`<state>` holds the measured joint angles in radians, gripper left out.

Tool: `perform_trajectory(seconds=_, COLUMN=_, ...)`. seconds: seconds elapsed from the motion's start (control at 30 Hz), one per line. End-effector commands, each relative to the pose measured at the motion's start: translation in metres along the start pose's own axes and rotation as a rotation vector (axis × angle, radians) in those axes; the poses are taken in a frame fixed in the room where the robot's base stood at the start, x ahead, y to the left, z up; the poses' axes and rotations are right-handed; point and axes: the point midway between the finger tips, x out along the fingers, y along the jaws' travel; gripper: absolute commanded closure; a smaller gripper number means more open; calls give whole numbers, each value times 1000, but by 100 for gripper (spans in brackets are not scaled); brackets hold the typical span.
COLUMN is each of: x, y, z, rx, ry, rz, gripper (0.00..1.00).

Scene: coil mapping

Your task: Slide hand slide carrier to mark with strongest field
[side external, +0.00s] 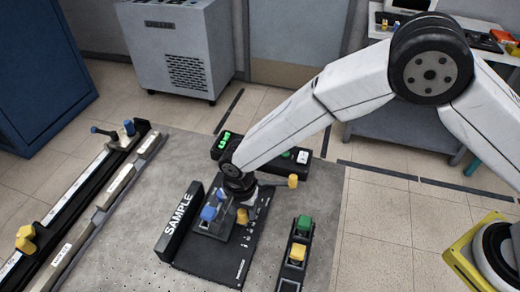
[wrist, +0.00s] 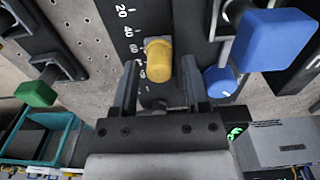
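A yellow knob (wrist: 158,60) shows in the wrist view beside a white scale with 20 and 40 marked, on a black plate (side external: 215,262). My gripper (wrist: 159,65) is open, with one finger on each side of this knob and a visible gap on both sides. In the side view, my gripper (side external: 238,190) is low over the plate and its fingers are hard to make out. A yellow knob (side external: 242,216) there is just below it. A green-lit display (side external: 225,140) stands behind; I cannot read its figures. The carrier body is mostly hidden.
A black SAMPLE block (side external: 178,222) and blue knobs (side external: 208,213) stand left of my gripper. Long rails (side external: 75,195) lie left. Bare board separates rails and plate.

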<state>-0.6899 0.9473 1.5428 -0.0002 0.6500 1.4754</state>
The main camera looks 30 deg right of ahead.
Motion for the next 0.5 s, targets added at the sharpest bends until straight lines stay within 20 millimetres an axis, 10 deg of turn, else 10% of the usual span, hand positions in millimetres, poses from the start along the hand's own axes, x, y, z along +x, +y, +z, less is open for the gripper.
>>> perform_trajectory(seconds=0.5, x=-5, y=0, z=0, rx=0, ry=0, rz=0, gripper=38)
